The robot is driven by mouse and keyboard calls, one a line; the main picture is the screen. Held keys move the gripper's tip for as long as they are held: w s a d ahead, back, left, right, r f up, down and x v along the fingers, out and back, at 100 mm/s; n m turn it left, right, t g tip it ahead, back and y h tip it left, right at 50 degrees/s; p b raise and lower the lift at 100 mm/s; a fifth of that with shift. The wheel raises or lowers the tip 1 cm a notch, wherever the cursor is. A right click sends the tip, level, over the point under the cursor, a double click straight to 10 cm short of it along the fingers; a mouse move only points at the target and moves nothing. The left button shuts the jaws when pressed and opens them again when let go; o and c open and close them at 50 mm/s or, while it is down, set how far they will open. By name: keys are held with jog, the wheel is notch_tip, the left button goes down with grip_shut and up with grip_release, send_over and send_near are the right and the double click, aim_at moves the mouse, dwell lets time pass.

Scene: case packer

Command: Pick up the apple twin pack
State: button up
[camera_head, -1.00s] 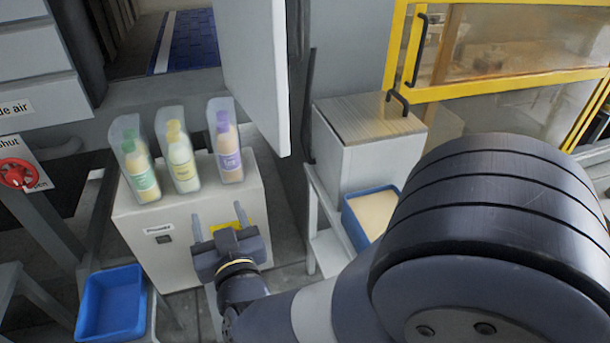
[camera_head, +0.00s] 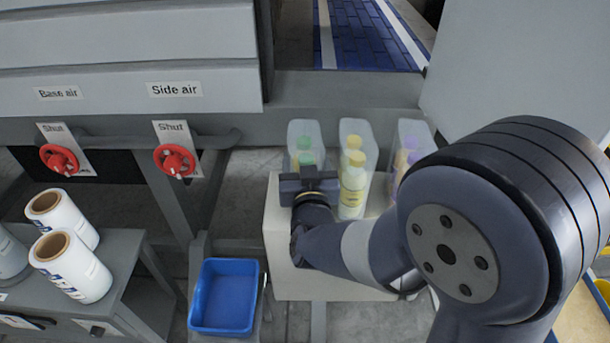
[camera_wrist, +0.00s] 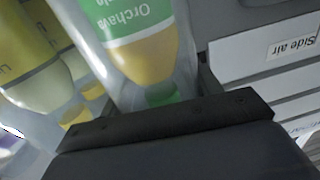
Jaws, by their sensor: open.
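The green-labelled twin pack (camera_head: 304,134), which I take for the apple one, stands upright in clear wrap at the left end of a row of three on a pale cabinet (camera_head: 330,284). My gripper (camera_head: 308,182) is right in front of it and hides its lower part. In the wrist view the pack (camera_wrist: 138,40) appears upside down, with part of a green label and a green cap. My gripper (camera_wrist: 150,75) is open there, with dark fingers on either side of the pack. Whether they touch it I cannot tell.
The yellow-labelled pack (camera_head: 354,180) stands close on the right, and the purple-labelled pack (camera_head: 405,150) beyond it, partly behind my arm. A blue tray (camera_head: 225,325) is lower left. Red valve handles (camera_head: 175,160) and white rolls (camera_head: 72,265) are further left.

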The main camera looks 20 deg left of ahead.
jog(key=shift+x, duration=1)
grip_shut()
